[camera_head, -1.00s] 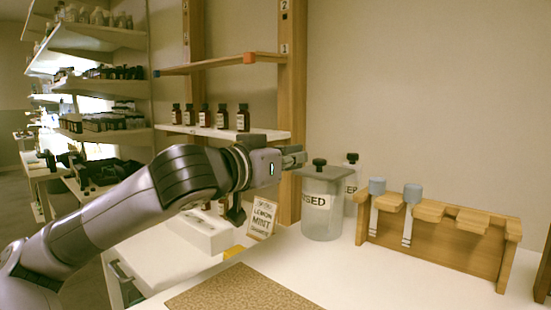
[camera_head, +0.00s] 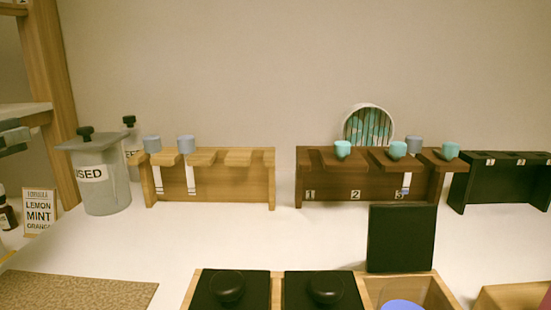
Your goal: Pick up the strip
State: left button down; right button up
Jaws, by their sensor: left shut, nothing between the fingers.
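Two white strips hang from the light wooden rack, a left one (camera_head: 158,181) and a right one (camera_head: 191,180). Each slot has a grey-blue cap above it, the left cap (camera_head: 152,145) and the right cap (camera_head: 186,145). My left gripper (camera_head: 14,138) is cut by the left edge, left of the jar marked USED and apart from all strips. It is shut and empty. My right gripper is out of view.
The jar marked USED (camera_head: 107,195) stands between my left gripper and the light rack (camera_head: 232,185). Teal caps sit on the brown rack. A black rack (camera_head: 500,185) stands right. A wooden box with black lids (camera_head: 232,290) is in front.

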aim_at(186, 143)
jog(key=k+l, duration=0.1)
jog(key=k, duration=1.4)
jog(key=l, duration=0.05)
